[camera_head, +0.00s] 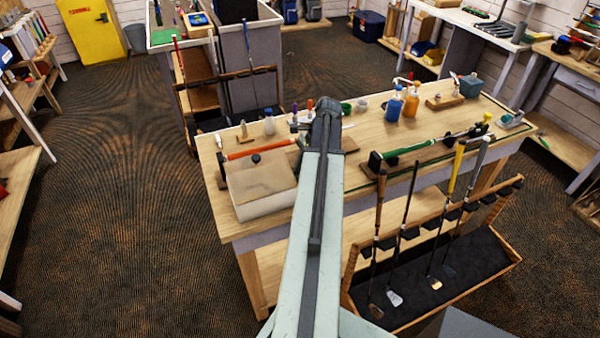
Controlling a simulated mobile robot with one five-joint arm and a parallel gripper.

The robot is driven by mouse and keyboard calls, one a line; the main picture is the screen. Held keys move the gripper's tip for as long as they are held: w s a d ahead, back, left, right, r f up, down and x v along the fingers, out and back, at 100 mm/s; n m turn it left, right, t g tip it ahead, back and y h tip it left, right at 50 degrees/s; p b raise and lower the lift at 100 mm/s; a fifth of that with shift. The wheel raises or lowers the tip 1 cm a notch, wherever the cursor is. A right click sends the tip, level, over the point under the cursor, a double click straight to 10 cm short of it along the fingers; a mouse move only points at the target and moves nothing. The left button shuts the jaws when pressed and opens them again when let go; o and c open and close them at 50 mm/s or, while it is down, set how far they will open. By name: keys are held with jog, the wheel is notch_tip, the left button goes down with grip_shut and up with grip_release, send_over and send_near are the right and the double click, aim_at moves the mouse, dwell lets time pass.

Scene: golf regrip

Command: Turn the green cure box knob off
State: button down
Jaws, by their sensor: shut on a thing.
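A pale beige box (262,187) sits at the left front of the wooden workbench (300,235), with a small black knob-like part (256,158) near its top back edge. I cannot make out a green knob on it; part of its right side is behind my arm. My gripper (327,106) is above the middle of the bench, right of and behind the box. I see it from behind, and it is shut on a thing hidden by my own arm. I cannot tell what that thing is.
A red-orange club grip (260,149) lies behind the box. A green-gripped club (408,149) lies in a holder at right. A rack of clubs (430,265) stands in front. The floor at left is clear.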

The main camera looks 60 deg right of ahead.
jog(key=c, duration=1.5)
grip_release()
jog(key=p+v, duration=0.7)
jog(key=shift+r, duration=0.4)
jog(key=shift+s, duration=0.15)
